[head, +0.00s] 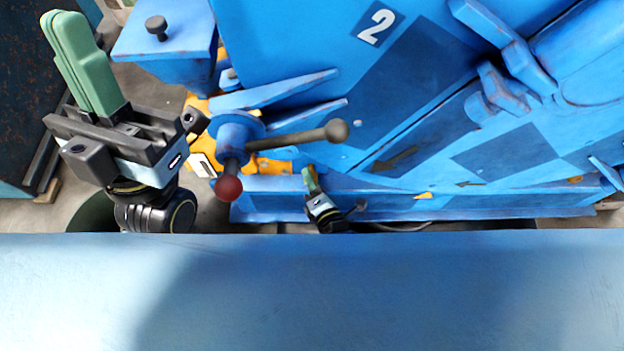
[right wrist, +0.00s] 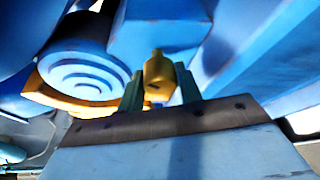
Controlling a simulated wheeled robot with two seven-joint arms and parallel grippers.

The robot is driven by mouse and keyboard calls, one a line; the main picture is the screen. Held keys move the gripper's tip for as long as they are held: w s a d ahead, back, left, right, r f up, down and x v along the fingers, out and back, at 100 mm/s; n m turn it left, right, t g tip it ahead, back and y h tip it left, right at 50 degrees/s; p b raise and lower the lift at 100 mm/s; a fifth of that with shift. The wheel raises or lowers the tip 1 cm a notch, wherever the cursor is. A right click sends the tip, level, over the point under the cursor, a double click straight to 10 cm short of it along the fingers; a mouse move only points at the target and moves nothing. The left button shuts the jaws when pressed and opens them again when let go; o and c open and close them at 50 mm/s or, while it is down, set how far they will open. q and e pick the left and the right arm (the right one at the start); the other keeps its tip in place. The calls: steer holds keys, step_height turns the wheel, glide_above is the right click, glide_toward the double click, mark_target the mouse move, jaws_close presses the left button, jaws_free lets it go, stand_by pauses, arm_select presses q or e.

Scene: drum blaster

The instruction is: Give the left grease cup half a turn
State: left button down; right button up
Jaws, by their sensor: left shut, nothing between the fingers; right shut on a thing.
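My right gripper (head: 311,178) is low beside the bottom edge of the blue machine (head: 290,40) in the head view, partly cut off by the blue surface in front. In the right wrist view its two green fingers are shut on a yellow grease cup (right wrist: 158,84), one finger on each side. The cup has a small nub on top and a dark slot on its face. Another small yellow piece (head: 424,195), perhaps another grease cup, sits further right along the machine's base. My left gripper (head: 64,18) is raised at the upper left, shut and empty.
A lever (head: 300,137) with a dark knob and a red ball (head: 228,188) stick out between my grippers. A yellow ring-like part (right wrist: 60,95) with a round blue end lies left of the held cup. A broad blue surface (head: 400,290) fills the foreground.

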stand_by(0.3)
steer(key=o, duration=1)
